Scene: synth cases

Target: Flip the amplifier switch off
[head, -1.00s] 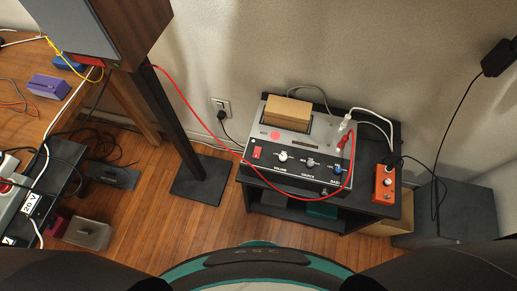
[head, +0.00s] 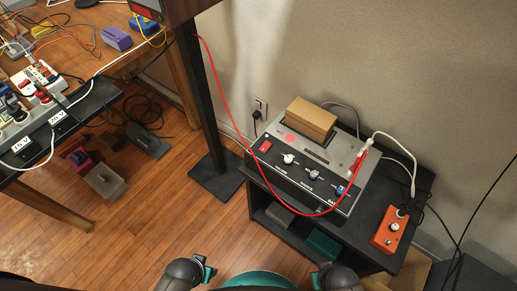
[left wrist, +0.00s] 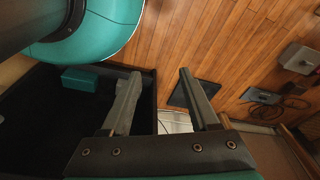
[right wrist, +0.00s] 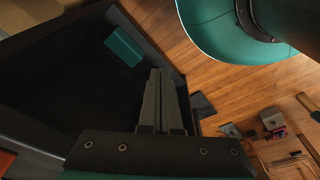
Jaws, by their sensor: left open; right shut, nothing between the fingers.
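The amplifier (head: 325,191) is a grey and black box on a black stand, right of centre in the head view. My left gripper (left wrist: 157,75) shows in the left wrist view, open and empty. My right gripper (right wrist: 155,72) shows in the right wrist view, fingers shut together with nothing between them.
A tan box (head: 311,118) lies on the amplifier. A red cable (head: 222,110) hangs across to its front. An orange pedal (head: 390,229) stands on the stand's right side. A speaker post (head: 208,120) rises left of it. A cluttered table (head: 158,38) is far left.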

